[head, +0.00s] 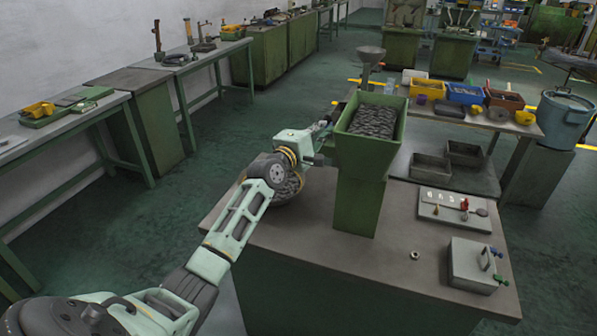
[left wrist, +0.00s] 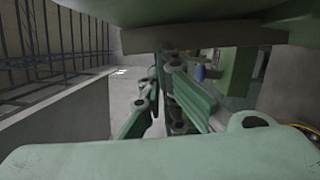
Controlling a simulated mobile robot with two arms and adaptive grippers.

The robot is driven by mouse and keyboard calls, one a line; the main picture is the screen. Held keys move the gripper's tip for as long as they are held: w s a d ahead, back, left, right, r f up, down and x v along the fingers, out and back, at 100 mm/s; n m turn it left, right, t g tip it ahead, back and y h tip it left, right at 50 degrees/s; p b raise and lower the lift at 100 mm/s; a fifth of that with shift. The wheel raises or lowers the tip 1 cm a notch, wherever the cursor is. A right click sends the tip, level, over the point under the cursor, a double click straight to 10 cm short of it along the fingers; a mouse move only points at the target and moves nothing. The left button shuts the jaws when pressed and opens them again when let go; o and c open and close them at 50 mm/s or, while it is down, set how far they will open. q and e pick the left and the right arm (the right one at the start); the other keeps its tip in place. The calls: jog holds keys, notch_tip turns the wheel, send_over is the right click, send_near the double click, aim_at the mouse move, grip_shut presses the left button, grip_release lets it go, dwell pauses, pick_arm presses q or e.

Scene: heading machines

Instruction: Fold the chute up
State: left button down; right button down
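The green hopper (head: 362,160) stands on the bench in the head view, with dark parts (head: 374,122) inside. I cannot make out the chute for certain; the area at the hopper's left side is partly hidden by my left arm. My left gripper (head: 325,132) is at the hopper's left wall, close to it; I cannot tell whether it touches. In the left wrist view its green fingers (left wrist: 165,108) reach forward below a green surface with a dark edge (left wrist: 200,36). Whether they are open or shut is unclear. My right gripper is not in view.
A round container of dark parts (head: 288,190) sits behind my left forearm. A hex nut (head: 415,255), a grey box (head: 470,268) and a plate with small tools (head: 452,207) lie on the bench's right. The bench's front middle (head: 330,250) is clear.

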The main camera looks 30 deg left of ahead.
pick_arm(q)
jog(key=s+f, duration=0.1)
jog(key=s, duration=1)
jog(key=shift+s, duration=0.4)
